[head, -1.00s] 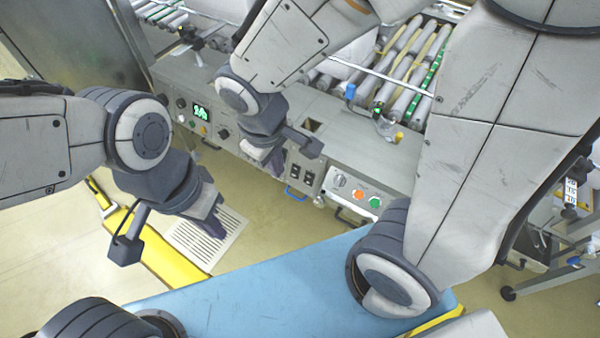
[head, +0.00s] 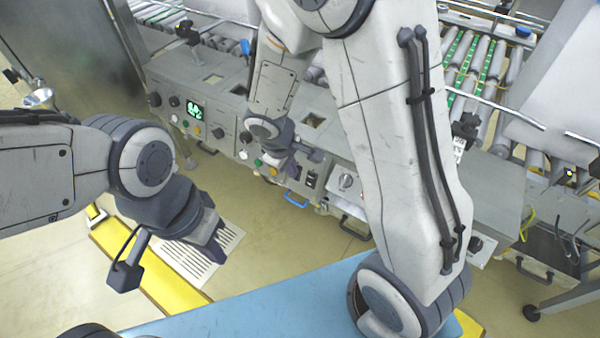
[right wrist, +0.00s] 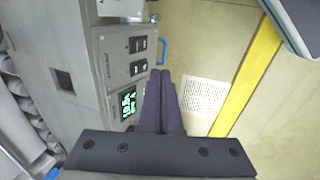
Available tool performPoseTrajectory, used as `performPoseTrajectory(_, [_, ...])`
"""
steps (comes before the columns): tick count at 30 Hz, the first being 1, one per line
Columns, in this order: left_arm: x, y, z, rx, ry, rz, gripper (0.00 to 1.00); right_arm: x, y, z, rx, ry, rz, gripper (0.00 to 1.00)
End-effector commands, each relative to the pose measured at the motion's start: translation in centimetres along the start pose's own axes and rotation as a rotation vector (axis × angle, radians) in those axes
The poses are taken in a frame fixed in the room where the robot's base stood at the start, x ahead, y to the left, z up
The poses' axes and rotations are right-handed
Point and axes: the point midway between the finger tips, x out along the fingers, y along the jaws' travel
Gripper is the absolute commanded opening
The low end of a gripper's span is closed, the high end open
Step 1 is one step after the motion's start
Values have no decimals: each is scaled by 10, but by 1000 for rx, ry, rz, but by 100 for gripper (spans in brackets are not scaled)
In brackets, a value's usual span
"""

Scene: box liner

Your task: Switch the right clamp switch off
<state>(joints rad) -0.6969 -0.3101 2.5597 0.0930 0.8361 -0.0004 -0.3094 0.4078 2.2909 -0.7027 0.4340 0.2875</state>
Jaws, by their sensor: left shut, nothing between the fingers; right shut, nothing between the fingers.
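The panel's two black rocker switches show clearly in the right wrist view: the upper one (right wrist: 137,44), which is the right-hand one as the head view sees the panel, and the lower one (right wrist: 138,67). Their on or off positions are too small to tell. In the head view one rocker (head: 312,179) shows beside my right gripper (head: 292,171), and the other is largely hidden. My right gripper's dark fingers (right wrist: 160,75) are shut and empty, close to the panel; contact cannot be told. My left gripper (head: 217,248) is shut and empty above the floor, away from the panel.
The grey panel also carries a green display (head: 195,110), knobs and coloured buttons. Roller conveyors (head: 485,60) lie behind. A blue surface (head: 265,310) is in front. Open floor lies between it and the panel.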

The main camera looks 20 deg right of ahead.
Motion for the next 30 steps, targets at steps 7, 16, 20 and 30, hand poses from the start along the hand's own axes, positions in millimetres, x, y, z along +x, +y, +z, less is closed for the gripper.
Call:
performPoseTrajectory(7, [28,-2,2,0,0,0,0,54,-2,2,0,-5,-2,0])
performPoseTrajectory(16, [42,-3,3,0,-1,0,0,99,14,1,6,-3,-1,0])
performPoseTrajectory(20, [40,-3,2,0,0,0,0,106,27,1,4,-2,-2,0])
performPoseTrajectory(30, [39,-3,2,0,0,0,0,111,35,1,0,0,-1,0])
